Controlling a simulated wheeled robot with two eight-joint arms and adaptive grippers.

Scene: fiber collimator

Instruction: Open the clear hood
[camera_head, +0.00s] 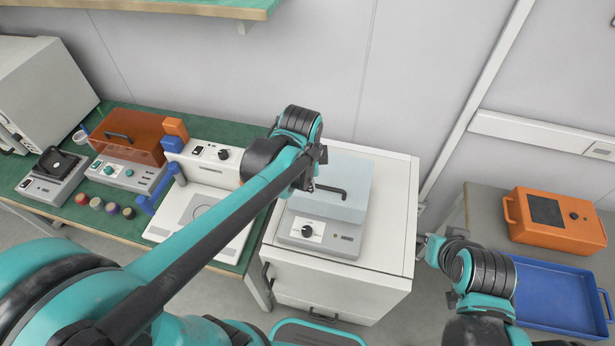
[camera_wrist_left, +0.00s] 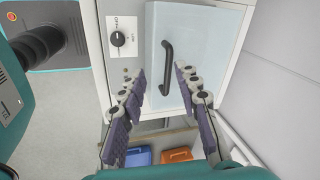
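The clear hood (camera_head: 343,200) is a pale see-through cover, closed on a grey device (camera_head: 300,243) with a black knob, on the white cabinet. Its black handle (camera_head: 331,189) also shows in the left wrist view (camera_wrist_left: 166,68). My left arm reaches over from the left; in the head view its gripper is mostly hidden by the wrist, near the hood's far left. In the left wrist view my left gripper (camera_wrist_left: 160,72) is open, with the handle appearing between its fingertips; contact cannot be told. My right gripper (camera_head: 430,246) is small beside the cabinet's right side, its opening unclear.
The white cabinet (camera_head: 345,288) has clear top around the device. Left, a green bench holds a white instrument (camera_head: 203,160), an orange-hooded device (camera_head: 127,138) and several small jars. Right, a table carries an orange case (camera_head: 556,220) and a blue tray (camera_head: 550,296).

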